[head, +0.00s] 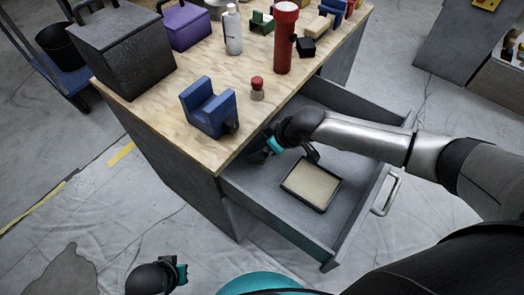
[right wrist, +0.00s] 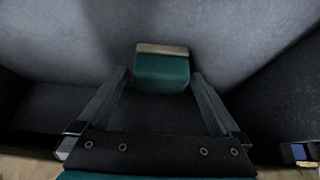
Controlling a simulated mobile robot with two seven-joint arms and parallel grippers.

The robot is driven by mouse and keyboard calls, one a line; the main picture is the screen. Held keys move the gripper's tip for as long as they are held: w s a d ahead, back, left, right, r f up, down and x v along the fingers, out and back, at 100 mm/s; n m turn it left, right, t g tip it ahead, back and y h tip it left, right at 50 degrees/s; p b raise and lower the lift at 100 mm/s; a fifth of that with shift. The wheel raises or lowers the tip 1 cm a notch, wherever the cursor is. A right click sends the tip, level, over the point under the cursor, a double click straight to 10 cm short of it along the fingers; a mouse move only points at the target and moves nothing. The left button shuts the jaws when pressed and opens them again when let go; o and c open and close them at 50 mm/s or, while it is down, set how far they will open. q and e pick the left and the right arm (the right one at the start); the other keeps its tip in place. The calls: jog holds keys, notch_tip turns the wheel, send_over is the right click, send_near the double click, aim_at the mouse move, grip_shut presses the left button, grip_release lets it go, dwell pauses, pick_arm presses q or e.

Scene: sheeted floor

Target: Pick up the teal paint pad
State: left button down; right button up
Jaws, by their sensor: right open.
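The paint pad (right wrist: 162,72) shows in the right wrist view as a teal block with a beige strip along its far edge. It lies in the grey drawer, ahead of my right gripper (right wrist: 159,75) and centred between its two spread fingers. The fingers are open, and a gap shows between each one and the pad. In the head view my right gripper (head: 268,150) reaches into the back left part of the open drawer (head: 262,200); I cannot make out the pad there. My left gripper (head: 168,276) is low at the bottom left, its fingers unclear.
A dark-rimmed beige tray (head: 312,184) lies in the drawer, right of my right gripper. The wooden top (head: 165,98) above holds a blue cradle-shaped block (head: 208,108), a small red-capped item (head: 257,88), a red flashlight (head: 284,40) and a white bottle (head: 233,32). Drawer walls stand close.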

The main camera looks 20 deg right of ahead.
jog(key=shift+w+a+f, duration=0.1)
jog(key=shift+f, duration=0.1)
jog(key=shift+c, duration=0.4)
jog(key=c, duration=1.2)
